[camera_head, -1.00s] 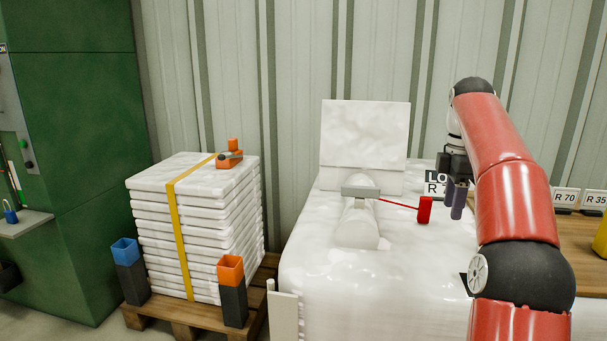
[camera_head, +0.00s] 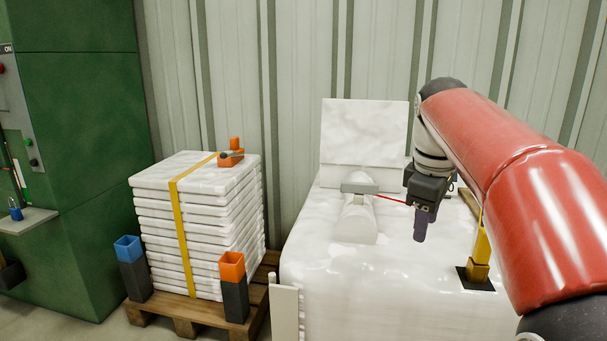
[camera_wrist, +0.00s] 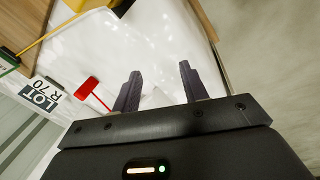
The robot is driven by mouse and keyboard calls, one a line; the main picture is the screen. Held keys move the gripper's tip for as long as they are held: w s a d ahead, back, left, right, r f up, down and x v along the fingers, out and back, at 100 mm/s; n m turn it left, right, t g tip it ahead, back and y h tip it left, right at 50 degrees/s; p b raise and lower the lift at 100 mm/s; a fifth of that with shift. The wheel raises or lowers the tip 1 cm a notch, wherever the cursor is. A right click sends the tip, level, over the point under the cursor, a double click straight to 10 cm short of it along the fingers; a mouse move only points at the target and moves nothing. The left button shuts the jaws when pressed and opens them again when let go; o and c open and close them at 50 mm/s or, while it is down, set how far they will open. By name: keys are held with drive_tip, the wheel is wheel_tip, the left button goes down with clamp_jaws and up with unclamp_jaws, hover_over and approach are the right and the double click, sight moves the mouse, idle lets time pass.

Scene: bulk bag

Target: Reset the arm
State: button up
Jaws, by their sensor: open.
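My gripper (camera_head: 422,226) hangs over the right part of the white bulk bag (camera_head: 320,270), fingers pointing down. In the wrist view its two dark fingers (camera_wrist: 158,88) stand apart with nothing between them. A red tag (camera_wrist: 87,88) on a red cord lies on the white surface beside the fingers in the wrist view. In the head view my gripper hides the tag, and only part of the red cord (camera_head: 390,199) shows. The cord runs from the grey clamp (camera_head: 360,188) on the bag's tied spout (camera_head: 356,222).
A strapped stack of white sacks (camera_head: 225,205) stands on a pallet (camera_head: 185,318) at the left, with blue (camera_head: 128,249) and orange (camera_head: 232,266) holders in front. A yellow post (camera_head: 481,255) stands right of my gripper.

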drive_tip(key=s+a+f+m+t, duration=0.1)
drive_tip(key=s+a+f+m, duration=0.2)
drive_tip(key=s+f+m, duration=0.2)
drive_tip(key=s+a+f+m+t+y, duration=0.1)
drive_tip(key=s+f+m, duration=0.4)
drive_tip(key=s+f, duration=0.6)
drive_tip(key=s+a+t, duration=0.1)
drive_tip(key=s+a, duration=0.1)
drive_tip(key=s, duration=0.3)
drive_tip(key=shift+f+t, duration=0.3)
drive_tip(key=shift+f, duration=0.05)
drive_tip(key=shift+a, duration=0.1)
drive_tip(key=shift+c, duration=0.4)
